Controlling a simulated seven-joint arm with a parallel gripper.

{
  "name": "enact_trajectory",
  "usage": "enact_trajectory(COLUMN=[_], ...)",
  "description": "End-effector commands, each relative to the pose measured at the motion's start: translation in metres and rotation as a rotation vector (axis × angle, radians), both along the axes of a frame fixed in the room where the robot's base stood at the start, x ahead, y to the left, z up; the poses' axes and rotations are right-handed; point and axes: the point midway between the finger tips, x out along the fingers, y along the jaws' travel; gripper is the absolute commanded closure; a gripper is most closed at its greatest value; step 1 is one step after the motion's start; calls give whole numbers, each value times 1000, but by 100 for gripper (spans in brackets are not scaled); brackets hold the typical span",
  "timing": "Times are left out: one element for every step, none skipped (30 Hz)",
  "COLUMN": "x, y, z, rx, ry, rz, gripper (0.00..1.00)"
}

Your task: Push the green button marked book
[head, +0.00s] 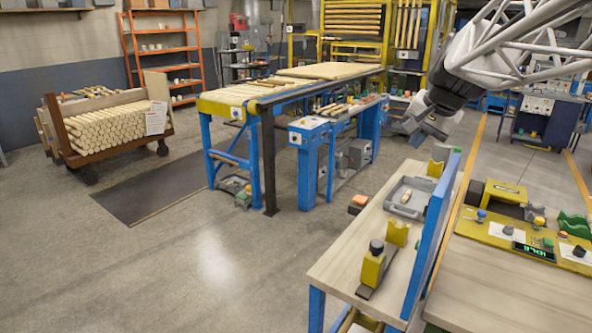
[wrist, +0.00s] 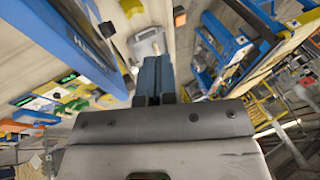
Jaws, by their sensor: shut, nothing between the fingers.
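A yellow control panel (head: 495,232) lies on the bench at the right in the head view, with several coloured buttons and knobs and a lit green display (head: 533,251). A small green button (head: 548,242) sits beside the display; its marking is too small to read. My gripper (head: 432,132) hangs in the air above the far end of the bench, well away from the panel. In the wrist view my gripper's dark fingers (wrist: 154,80) are together, with nothing between them. Panel parts show blurred at the left there, and I cannot pick out the button.
An upright blue board (head: 432,235) divides the panel side from a pale wooden shelf (head: 340,262). The shelf holds a grey tray (head: 408,197) and yellow blocks (head: 372,268).

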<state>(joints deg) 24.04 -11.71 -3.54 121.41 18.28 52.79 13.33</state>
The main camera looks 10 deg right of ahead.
Motion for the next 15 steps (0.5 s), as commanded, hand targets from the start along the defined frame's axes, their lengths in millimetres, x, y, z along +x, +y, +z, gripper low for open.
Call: enact_trajectory(x=[7, 11, 16, 19, 23, 28, 31, 35, 39, 43, 46, 50, 53, 56, 60], y=[-10, -16, -24, -29, -35, -43, -49, -55, -62, -69, -75, -83, -89, -96, -105], z=[-1, -1, -1, -2, -2, -2, -2, -3, -3, -4, -5, -5, -6, -7, -7], rx=[12, 20, 30, 37, 44, 54, 63, 69, 78, 86, 94, 104, 112, 118, 128], ry=[1, 1, 1, 2, 1, 0, 0, 1, -1, -1, -1, -2, -2, -2, -4], rz=[-21, -33, -49, -61, -73, -90, -102, -114, -129, -141, -155, -171, -183, -195, -211], gripper=[100, 100, 100, 100, 100, 100, 100, 100, 100, 100, 100, 100, 100, 100, 100])
